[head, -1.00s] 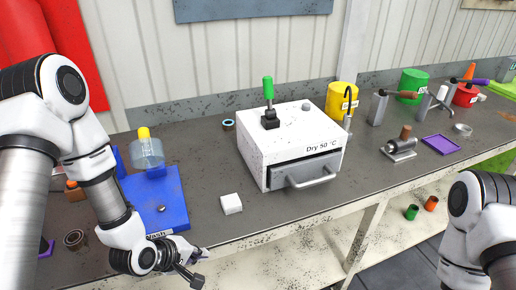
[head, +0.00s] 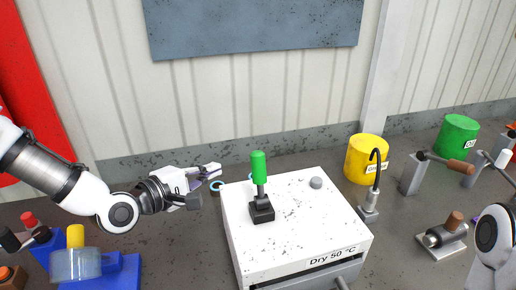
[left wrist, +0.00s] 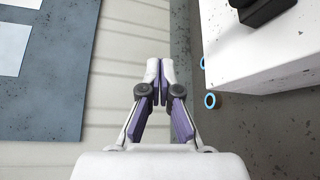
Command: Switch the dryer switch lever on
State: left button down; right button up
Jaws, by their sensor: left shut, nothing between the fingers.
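The dryer (head: 295,222) is a white speckled box labelled "Dry 50 °C" on the bench. Its switch lever (head: 259,170) has a green grip and stands roughly upright from a black base (head: 261,210) on the dryer's top. My left gripper (head: 213,182) is left of the lever, apart from it, pointing right. In the left wrist view the gripper (left wrist: 159,82) is shut with its fingertips together and empty; the dryer's white side (left wrist: 260,50) and part of the black base (left wrist: 262,10) show at right. Only part of my right arm shows at the right edge; its gripper is out of view.
The wall is behind.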

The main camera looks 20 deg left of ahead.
aim_at(260, 181)
pick_arm(q)
jog(key=s+r, duration=0.2)
jog(key=s, duration=0.2)
jog(key=w+d+f+p, duration=0.1)
jog(key=w+d+p, duration=0.3)
jog(key=w+d, duration=0.2)
jog(key=shift+x, duration=1.1)
pick_arm(e)
jog(key=r, duration=0.1)
jog(key=s+r, duration=0.1)
jog(key=r, duration=0.1)
jog(key=s+r, duration=0.1)
jog(key=shift+s+r, duration=0.1)
jog(key=shift+r, duration=0.25)
pick_arm(q)
jog(key=shift+w+a+f, duration=0.1)
jog(key=shift+f, duration=0.1)
jog(key=shift+w, duration=0.1)
pick_arm(e)
jog(key=shift+f, duration=0.1)
